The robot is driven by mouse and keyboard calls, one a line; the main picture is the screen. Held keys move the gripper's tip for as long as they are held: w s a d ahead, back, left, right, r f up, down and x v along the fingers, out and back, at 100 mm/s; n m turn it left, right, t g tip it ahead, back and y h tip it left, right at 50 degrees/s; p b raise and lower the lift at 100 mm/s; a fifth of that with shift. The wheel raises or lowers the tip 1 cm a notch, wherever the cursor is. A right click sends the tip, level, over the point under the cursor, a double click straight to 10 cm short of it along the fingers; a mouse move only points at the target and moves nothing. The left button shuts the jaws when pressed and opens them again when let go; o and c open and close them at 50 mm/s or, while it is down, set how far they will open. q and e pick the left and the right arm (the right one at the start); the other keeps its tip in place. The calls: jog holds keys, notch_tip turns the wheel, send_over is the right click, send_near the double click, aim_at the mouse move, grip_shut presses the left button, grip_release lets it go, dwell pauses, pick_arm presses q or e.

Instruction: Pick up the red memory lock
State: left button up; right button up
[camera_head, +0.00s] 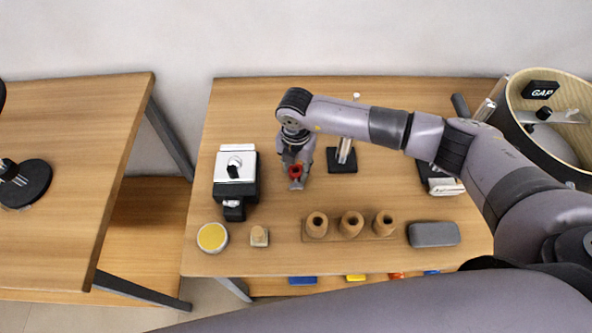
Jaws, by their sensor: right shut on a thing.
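The red memory lock (295,171) is a small red piece at the fingertips of my right gripper (296,176). My right gripper is shut on it, over the middle-left of the table, to the right of the black and white device. The fingers hide part of the lock, and I cannot tell whether it touches the tabletop. My left gripper is not in view.
A black and white device (236,175) stands left of my right gripper; a black-based stand (343,160) is close on its right. In front are a wooden holder (335,237), a yellow-topped tin (212,237) and a grey case (434,234). A round bin (513,92) stands right.

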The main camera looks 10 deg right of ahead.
jog(key=shift+c, duration=0.6)
jog(key=shift+r, duration=0.5)
notch_tip(320, 180, up, 19)
jog(key=b, duration=0.4)
